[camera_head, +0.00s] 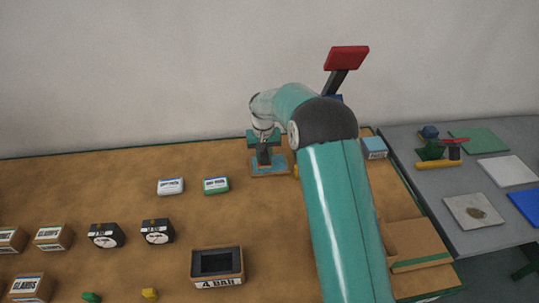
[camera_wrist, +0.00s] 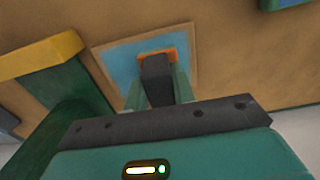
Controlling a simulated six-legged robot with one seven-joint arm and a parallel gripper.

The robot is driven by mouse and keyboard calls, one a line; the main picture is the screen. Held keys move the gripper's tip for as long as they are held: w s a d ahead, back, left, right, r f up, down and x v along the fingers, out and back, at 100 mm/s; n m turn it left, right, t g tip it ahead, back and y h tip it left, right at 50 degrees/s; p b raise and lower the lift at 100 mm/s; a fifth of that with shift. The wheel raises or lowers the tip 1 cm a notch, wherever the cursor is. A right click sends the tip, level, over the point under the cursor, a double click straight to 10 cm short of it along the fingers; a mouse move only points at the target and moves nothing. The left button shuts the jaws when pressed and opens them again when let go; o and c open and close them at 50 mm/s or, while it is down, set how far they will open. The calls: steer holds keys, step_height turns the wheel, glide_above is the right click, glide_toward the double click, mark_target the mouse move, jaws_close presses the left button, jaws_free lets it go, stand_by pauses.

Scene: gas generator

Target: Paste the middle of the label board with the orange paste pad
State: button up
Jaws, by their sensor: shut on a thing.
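The label board is a blue panel with a tan rim (camera_head: 283,171), lying on the brown table near its back. It also shows in the wrist view (camera_wrist: 118,62). My gripper (camera_head: 264,152) is over the board, pointing down. In the wrist view my gripper (camera_wrist: 158,88) is shut on the dark handle of the orange paste pad (camera_wrist: 172,54). The pad's orange edge shows over the board's middle. It looks very close to or touching the surface; I cannot tell which. The handle and fingers hide part of the board.
A white box (camera_head: 170,186) and a green-and-white box (camera_head: 216,185) lie left of the board. A yellow-topped green block (camera_wrist: 40,58) is close in the wrist view. A grey table (camera_head: 470,215) with pads stands right.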

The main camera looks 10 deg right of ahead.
steer(key=shift+a, duration=2.1)
steer(key=shift+d+r, duration=0.1)
steer(key=shift+d, duration=1.9)
steer(key=shift+s+d+f, duration=0.1)
steer(key=shift+d+f, duration=0.05)
steer(key=shift+d, duration=1.9)
steer(key=shift+d+f, duration=0.15)
steer(key=shift+d, duration=1.9)
steer(key=shift+r, duration=0.1)
step_height(320, 180, up, 6)
steer(key=shift+r, duration=1.5)
